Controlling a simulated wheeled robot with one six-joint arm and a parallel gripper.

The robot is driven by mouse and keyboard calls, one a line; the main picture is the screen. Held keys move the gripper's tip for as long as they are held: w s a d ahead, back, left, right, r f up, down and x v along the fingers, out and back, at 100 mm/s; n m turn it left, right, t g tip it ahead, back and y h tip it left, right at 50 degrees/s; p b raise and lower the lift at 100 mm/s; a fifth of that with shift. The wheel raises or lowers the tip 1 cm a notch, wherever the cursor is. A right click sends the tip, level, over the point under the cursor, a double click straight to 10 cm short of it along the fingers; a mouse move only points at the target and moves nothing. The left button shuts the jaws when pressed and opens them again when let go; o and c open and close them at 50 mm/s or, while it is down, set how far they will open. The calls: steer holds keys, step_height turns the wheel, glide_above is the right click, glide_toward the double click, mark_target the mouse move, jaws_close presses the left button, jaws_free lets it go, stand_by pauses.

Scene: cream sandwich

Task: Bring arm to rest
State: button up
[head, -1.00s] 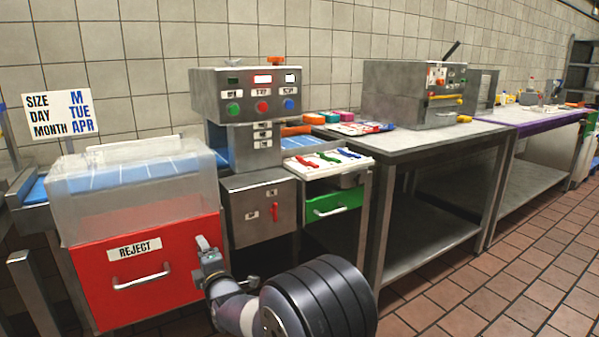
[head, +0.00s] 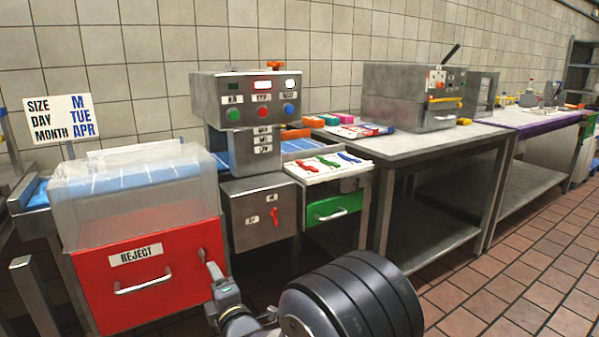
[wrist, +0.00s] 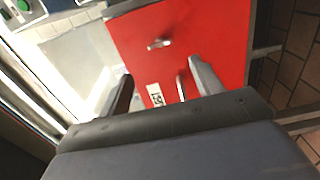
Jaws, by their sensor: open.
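My gripper (head: 207,264) is low in the head view, in front of the right side of the red REJECT bin (head: 186,282). My dark arm reaches up to it from the bottom right. In the wrist view my gripper (wrist: 163,84) has its two fingers spread apart, with nothing visible held between them. The red bin front (wrist: 210,35) fills the space beyond the fingers there, with its white label and metal handle partly showing. Whether a fingertip touches the bin I cannot tell.
A clear cover (head: 130,190) sits above the bin. A control machine (head: 250,95) with coloured buttons stands to its right, then a white tray (head: 300,172) over a green drawer (head: 322,212) and a metal table (head: 425,145). The tiled floor (head: 480,300) at right is clear.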

mark_target(203, 258)
steer(key=b+x, duration=0.2)
steer(key=x, duration=0.7)
steer(key=shift+w+a+f, duration=0.1)
steer(key=shift+w+a, duration=0.05)
steer(key=shift+w, duration=0.2)
steer(key=m+p, duration=0.1)
steer(key=m, duration=0.2)
steer(key=shift+m+p, duration=0.3)
steer(key=shift+m, duration=0.1)
steer(key=m+p, duration=0.1)
steer(key=m, duration=0.1)
steer(key=m+p, duration=0.1)
steer(key=m, duration=0.1)
steer(key=shift+r+m, duration=0.2)
steer(key=shift+m, duration=0.1)
steer(key=m+p, duration=0.3)
steer(key=shift+m, duration=0.4)
steer(key=m+p, duration=0.3)
steer(key=shift+r, duration=0.1)
steer(key=shift+m+p, duration=1.1)
steer(key=shift+f, duration=0.25)
